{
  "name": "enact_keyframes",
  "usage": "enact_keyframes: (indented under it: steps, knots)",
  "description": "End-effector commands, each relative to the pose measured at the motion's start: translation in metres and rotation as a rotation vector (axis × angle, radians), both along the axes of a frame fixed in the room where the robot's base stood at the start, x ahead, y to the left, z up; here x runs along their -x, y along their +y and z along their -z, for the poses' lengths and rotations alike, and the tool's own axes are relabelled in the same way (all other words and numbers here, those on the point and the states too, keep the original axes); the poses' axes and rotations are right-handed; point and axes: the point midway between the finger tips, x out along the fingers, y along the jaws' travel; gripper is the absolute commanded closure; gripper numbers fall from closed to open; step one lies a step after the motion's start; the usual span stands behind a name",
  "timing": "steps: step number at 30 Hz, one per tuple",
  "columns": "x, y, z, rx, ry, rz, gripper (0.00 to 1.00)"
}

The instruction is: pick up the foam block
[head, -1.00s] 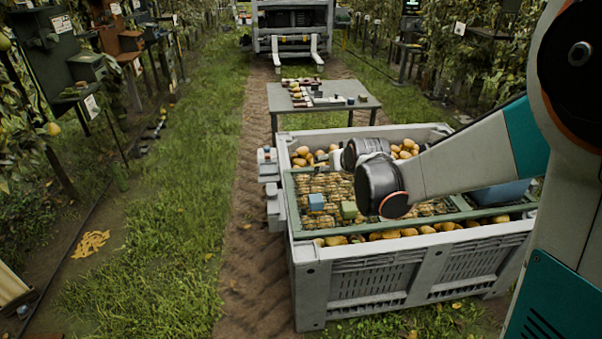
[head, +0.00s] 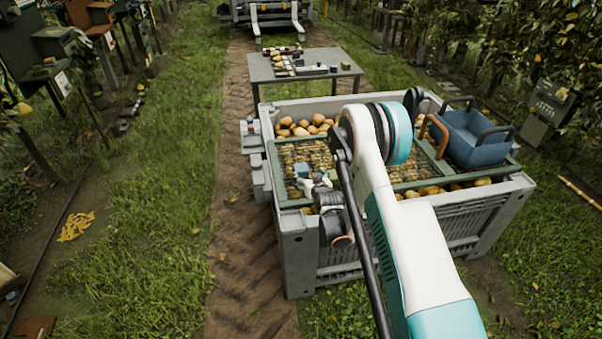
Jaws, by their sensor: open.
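A small pale blue block (head: 302,170) sits on the mesh-covered tray laid across the big grey bin. It may be the foam block, but the view is too small to tell its material. An olive block seen beside it earlier is not clearly visible now; my gripper or wrist may hide it. My gripper (head: 314,187) is small in the head view, open, low over the tray, just in front of and to the right of the blue block. Whether it touches anything is unclear.
The grey bin (head: 298,262) holds pears. A blue basket with handles (head: 470,140) stands on its right side. A grey table (head: 262,80) with small items stands behind.

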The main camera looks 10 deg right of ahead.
Motion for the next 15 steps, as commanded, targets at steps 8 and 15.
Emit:
enact_keyframes:
  steps: [8, 15]
  knots:
    - [-0.018, 0.000, 0.020, 0.001, -0.009, 0.001, 0.25]
    - [-0.060, 0.001, 0.040, 0.002, -0.008, 0.000, 0.25]
